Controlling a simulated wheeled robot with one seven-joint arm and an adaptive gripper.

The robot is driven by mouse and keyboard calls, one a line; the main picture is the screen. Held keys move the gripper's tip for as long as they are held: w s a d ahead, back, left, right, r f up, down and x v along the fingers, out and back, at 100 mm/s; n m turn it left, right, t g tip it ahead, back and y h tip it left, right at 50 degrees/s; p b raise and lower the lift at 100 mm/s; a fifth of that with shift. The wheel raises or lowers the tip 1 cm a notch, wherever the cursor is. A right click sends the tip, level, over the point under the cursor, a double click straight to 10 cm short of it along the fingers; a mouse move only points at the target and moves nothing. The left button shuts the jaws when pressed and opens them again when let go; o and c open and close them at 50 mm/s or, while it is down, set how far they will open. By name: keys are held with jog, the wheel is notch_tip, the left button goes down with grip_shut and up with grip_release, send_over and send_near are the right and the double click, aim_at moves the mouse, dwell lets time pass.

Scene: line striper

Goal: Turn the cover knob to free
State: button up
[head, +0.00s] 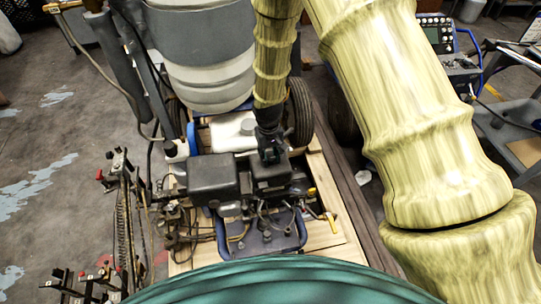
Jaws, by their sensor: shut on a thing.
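My gripper (270,150) is at the end of my bamboo-textured arm, pointing down at the top of the line striper's engine. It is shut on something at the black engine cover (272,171). The cover knob is not clearly visible; the gripper hides that spot, so I cannot tell how the knob is turned. The line striper (230,245) stands on a wooden pallet, with a second black box (212,176) just left of the gripper.
A large grey-and-white tank (205,70) rises behind the engine, close to my arm. A blue machine with a control panel (436,35) stands at the upper right. Hoses and levers (125,210) crowd the left side. Open concrete floor (50,140) lies at the far left.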

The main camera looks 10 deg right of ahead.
aim_at(269, 158)
jog(key=o, duration=1)
jog(key=shift+o, duration=0.2)
jog(key=shift+r, duration=0.15)
notch_tip(269, 158, up, 12)
jog(key=shift+a, duration=0.2)
jog(key=s+d+f+m, duration=0.1)
jog(key=s+d+f, duration=0.2)
jog(key=s+f, duration=0.6)
jog(key=s+d+f, duration=0.2)
jog(key=s+f, duration=0.6)
jog(key=f, duration=0.2)
jog(key=s+d+f, duration=0.2)
jog(key=s+f, duration=0.1)
jog(key=s, duration=0.7)
jog(key=s+d+f+m, duration=0.1)
jog(key=s+d+f, duration=0.1)
jog(key=s, duration=0.8)
jog(key=shift+d+f, duration=0.25)
jog(key=shift+f, duration=0.2)
